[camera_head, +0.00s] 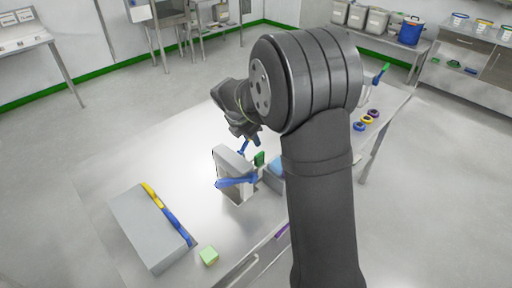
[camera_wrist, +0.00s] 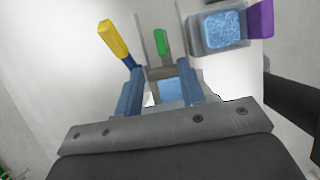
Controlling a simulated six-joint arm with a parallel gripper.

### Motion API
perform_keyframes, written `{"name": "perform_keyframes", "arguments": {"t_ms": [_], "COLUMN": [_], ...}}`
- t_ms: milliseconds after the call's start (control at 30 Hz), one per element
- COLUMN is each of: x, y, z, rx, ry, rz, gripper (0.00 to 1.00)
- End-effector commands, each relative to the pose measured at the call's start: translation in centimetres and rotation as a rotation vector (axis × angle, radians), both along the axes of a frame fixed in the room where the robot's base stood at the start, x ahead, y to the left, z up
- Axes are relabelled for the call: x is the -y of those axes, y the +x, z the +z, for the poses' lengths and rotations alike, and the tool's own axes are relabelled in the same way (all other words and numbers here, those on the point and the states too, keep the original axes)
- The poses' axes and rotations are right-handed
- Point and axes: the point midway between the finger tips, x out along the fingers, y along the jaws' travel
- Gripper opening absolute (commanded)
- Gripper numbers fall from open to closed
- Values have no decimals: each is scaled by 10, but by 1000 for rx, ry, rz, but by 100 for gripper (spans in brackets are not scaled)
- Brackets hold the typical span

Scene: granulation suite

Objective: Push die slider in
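A grey upright press-like device (camera_head: 232,170) stands on the table, with a blue bar (camera_head: 236,182) across its front and a green piece (camera_head: 259,158) beside it. My gripper (camera_head: 243,147) is low beside its upper end. In the wrist view my gripper (camera_wrist: 162,90) has two blue fingers standing apart. A grey crosspiece and a light blue square face (camera_wrist: 170,92) show between and beyond them; contact is unclear. A green upright tab (camera_wrist: 160,42) stands between two thin rails farther on. I cannot tell which part is the die slider.
A clear container with blue granules (camera_wrist: 220,30) and a purple handle (camera_wrist: 260,18) lie close on the right. A yellow-tipped blue lever (camera_wrist: 115,40) is left. The left tabletop is clear.

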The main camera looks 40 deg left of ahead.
Motion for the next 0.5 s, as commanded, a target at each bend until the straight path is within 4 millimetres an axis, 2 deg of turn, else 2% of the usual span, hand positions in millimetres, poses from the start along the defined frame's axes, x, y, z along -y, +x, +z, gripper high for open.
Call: {"name": "perform_keyframes", "arguments": {"t_ms": [33, 200, 333, 500], "x": [-1, 0, 0, 0], "y": [-5, -17, -22, -24], "z": [13, 40, 51, 56], "rx": [1, 0, 0, 0], "ry": [4, 1, 1, 0], "rz": [2, 2, 1, 1], "gripper": [36, 36, 36, 36]}}
